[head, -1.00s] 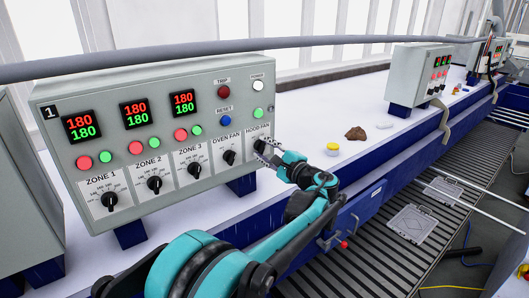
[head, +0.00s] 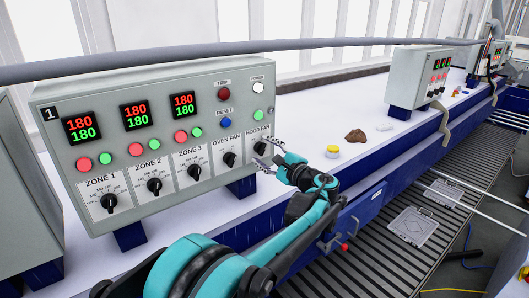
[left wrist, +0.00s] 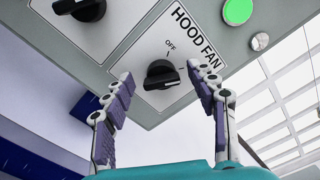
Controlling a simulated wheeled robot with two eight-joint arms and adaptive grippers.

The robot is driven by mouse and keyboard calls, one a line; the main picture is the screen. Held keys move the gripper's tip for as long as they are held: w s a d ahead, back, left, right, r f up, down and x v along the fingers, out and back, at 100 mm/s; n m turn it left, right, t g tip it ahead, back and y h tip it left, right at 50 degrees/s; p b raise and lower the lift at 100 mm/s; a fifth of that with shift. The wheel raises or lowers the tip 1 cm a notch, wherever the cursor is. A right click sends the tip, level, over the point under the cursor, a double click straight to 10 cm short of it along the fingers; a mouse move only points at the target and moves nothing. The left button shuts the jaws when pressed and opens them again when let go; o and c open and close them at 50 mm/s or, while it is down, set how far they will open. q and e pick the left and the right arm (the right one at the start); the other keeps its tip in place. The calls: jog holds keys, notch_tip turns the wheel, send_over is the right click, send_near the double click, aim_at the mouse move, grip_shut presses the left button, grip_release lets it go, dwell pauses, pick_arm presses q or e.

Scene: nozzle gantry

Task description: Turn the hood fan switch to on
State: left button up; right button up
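The hood fan switch is a black knob (left wrist: 161,76) on the white HOOD FAN plate. It also shows small at the panel's right end in the head view (head: 260,147). In the left wrist view its bar lies nearly level, its right end towards a tick beside the right finger and away from the OFF mark (left wrist: 170,45). Any label at that tick is hidden by the finger. My left gripper (left wrist: 164,88) is open, one finger on each side of the knob, apart from it. It shows in the head view (head: 266,155) too. My right gripper is out of view.
The grey control panel (head: 75,210) also carries an oven fan knob (head: 229,159), zone knobs and coloured buttons. A green button (left wrist: 237,11) is close to the plate. A yellow-topped round item (head: 332,152) and a brown lump (head: 355,135) lie on the white surface behind my arm.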

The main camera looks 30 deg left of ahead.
pick_arm(q)
jog(key=v, duration=1.2)
jog(key=s+f+n+h+b, duration=0.1)
jog(key=s+f+h+b, duration=0.3)
jog(key=f, duration=0.5)
jog(key=s+a+f+n+g+h+b, duration=0.1)
jog(key=s+f+n+b, duration=0.1)
jog(key=s+f+b, duration=0.5)
jog(key=s+f+n+h+b, duration=0.1)
jog(key=s+f+h+b, duration=0.15)
jog(key=f, duration=0.85)
jog(key=s+d+f+n+h+b, duration=0.3)
jog(key=s+d+f+h+b, duration=0.1)
jog(key=f, duration=0.6)
jog(key=s+d+f+n+t+h+b, duration=0.1)
jog(key=s+d+f+n+h+b, duration=0.2)
jog(key=f, duration=0.8)
jog(key=s+d+h+b, duration=0.2)
jog(key=s+d+b, duration=0.1)
jog(key=d+b, duration=0.1)
jog(key=shift+s+f+n+b, duration=0.25)
jog(key=shift+n+b, duration=0.05)
jog(key=shift+b, duration=0.45)
jog(key=shift+d, duration=0.15)
